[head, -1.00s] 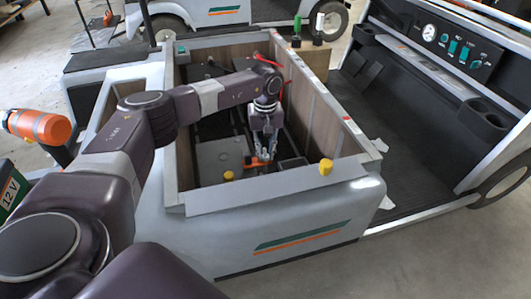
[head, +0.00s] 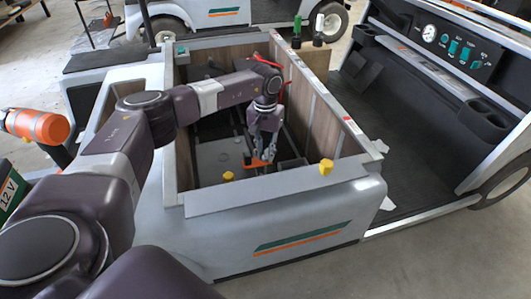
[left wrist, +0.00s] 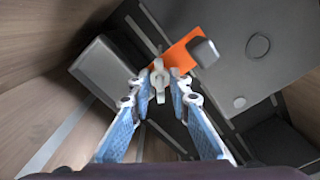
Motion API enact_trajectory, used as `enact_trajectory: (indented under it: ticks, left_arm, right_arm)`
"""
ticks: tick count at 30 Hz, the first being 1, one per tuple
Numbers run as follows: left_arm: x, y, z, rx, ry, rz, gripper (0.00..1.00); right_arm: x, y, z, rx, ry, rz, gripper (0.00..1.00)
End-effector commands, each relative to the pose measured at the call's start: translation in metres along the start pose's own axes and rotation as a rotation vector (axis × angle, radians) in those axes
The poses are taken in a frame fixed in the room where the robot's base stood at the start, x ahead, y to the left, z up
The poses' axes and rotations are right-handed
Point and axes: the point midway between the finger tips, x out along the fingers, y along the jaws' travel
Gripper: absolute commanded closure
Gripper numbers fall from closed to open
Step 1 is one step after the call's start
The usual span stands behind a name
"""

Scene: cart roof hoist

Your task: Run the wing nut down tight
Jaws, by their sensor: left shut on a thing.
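The wing nut (left wrist: 159,76) is a pale, winged piece beside an orange bracket (left wrist: 182,50) in the left wrist view. My left gripper (left wrist: 164,84) has its two blue-padded fingers on either side of the wing nut, shut on it at the tips. In the head view, the left gripper (head: 262,157) reaches down into the open wood-lined bay of the cart, at the orange bracket (head: 257,164). The wing nut is too small and hidden to make out there. My right gripper is in neither view.
The bay's front rim (head: 270,190) and wood side walls (head: 315,110) stand close around my arm. Yellow knobs (head: 326,167) sit near the front. A dark box (left wrist: 108,68) and a grey panel (left wrist: 255,50) flank the bracket.

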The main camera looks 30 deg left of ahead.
Motion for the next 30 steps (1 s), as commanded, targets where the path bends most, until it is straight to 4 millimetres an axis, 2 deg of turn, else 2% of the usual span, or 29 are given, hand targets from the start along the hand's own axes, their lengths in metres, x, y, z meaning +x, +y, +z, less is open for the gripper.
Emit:
enact_trajectory:
  ticks: [1,9,10,15,24,26,30]
  left_arm:
    - [-0.006,0.0,-0.004,-0.001,0.012,0.003,1.0]
    - [-0.006,-0.001,-0.004,-0.003,0.013,0.003,1.0]
    - [-0.006,-0.001,-0.004,-0.003,0.013,0.003,0.8]
    - [-0.004,-0.001,-0.003,-0.002,0.008,0.002,0.65]
    - [-0.005,0.0,-0.002,-0.001,0.004,0.001,0.65]
    - [-0.01,0.0,-0.002,-0.001,0.004,0.001,0.65]
    - [-0.033,0.0,-0.002,-0.002,0.007,0.003,0.65]
  right_arm:
    - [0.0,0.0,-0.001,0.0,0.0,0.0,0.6]
    - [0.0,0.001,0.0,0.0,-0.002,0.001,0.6]
    - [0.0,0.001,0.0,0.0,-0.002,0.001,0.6]
    - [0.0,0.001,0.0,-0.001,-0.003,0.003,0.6]
    - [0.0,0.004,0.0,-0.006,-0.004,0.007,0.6]
    - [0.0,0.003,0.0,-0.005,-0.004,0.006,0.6]
    - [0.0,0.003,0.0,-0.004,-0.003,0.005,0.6]
